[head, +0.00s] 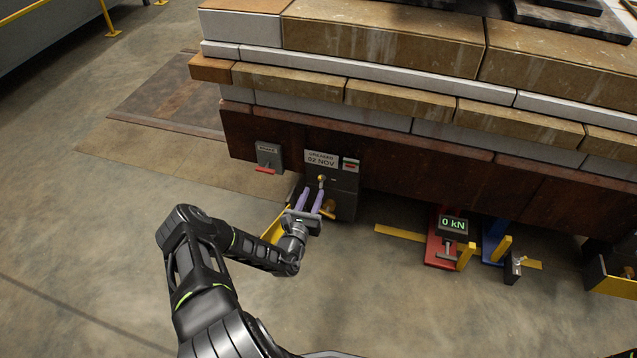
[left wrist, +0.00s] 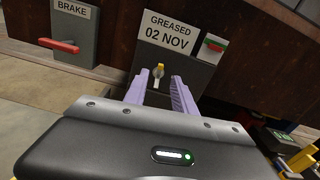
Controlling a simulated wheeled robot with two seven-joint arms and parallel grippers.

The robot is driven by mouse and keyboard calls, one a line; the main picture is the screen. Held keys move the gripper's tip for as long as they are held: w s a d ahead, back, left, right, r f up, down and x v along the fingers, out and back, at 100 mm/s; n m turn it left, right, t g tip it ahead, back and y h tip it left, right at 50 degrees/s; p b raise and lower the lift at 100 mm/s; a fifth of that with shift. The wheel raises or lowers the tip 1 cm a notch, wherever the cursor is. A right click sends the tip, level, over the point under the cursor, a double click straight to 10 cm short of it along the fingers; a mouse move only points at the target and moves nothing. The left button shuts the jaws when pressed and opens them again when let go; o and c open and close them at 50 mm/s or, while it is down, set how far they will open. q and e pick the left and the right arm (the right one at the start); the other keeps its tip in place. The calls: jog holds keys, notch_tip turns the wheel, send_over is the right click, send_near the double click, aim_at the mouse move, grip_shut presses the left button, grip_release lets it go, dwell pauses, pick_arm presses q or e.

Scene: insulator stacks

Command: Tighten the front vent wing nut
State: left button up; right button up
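A small yellow wing nut (head: 321,179) sits on a short stud on the front of a dark grey box, below a sign reading "GREASED 02 NOV". In the left wrist view the wing nut (left wrist: 160,68) shows just beyond the fingertips, roughly centred between them. My left gripper (head: 312,191) has two purple fingers spread apart, with an empty gap between them; it also shows in the left wrist view (left wrist: 157,82). I cannot tell whether a finger touches the nut. My right gripper is not in view.
A brake box (head: 269,155) with a red lever (left wrist: 58,46) is left of the sign. A small red-and-green indicator (left wrist: 215,43) is right of it. A red jack (head: 443,243) with a "0 kN" display (head: 453,225) and a blue one (head: 493,240) stand to the right.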

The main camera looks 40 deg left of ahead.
aim_at(319, 180)
pick_arm(q)
jog(key=b+x, duration=0.2)
jog(key=x, duration=0.4)
jog(key=shift+f+b, duration=0.15)
jog(key=shift+b, duration=0.2)
jog(key=shift+w+a, duration=0.1)
jog(key=shift+w, duration=0.2)
jog(key=shift+c, duration=0.5)
grip_shut()
